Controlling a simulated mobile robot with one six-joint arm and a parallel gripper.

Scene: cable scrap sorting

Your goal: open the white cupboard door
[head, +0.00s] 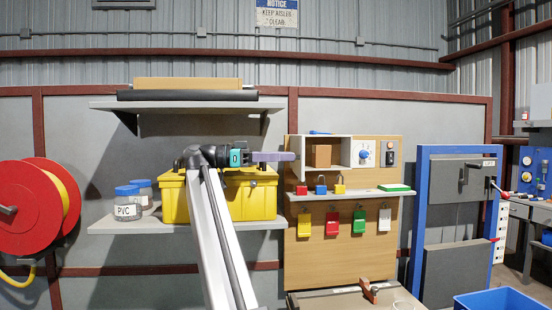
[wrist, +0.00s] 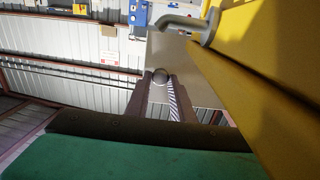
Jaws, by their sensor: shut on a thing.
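The white cupboard (head: 345,142) is on the wooden board, and its front shows open with a brown box (head: 319,155) inside. Its door (head: 301,162) appears nearly edge-on at the cupboard's left side, swung out. My gripper (head: 290,157) reaches in from the left and meets the door's edge. In the wrist view my gripper (wrist: 160,88) is shut on a round knob (wrist: 160,76), in front of a plain greyish panel (wrist: 178,55) that seems to be the door's face. The exact contact at the knob is small and dark.
A yellow toolbox (head: 250,202) sits on the shelf close behind my wrist; its yellow side (wrist: 270,70) and grey handle (wrist: 187,24) fill the wrist view's right.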

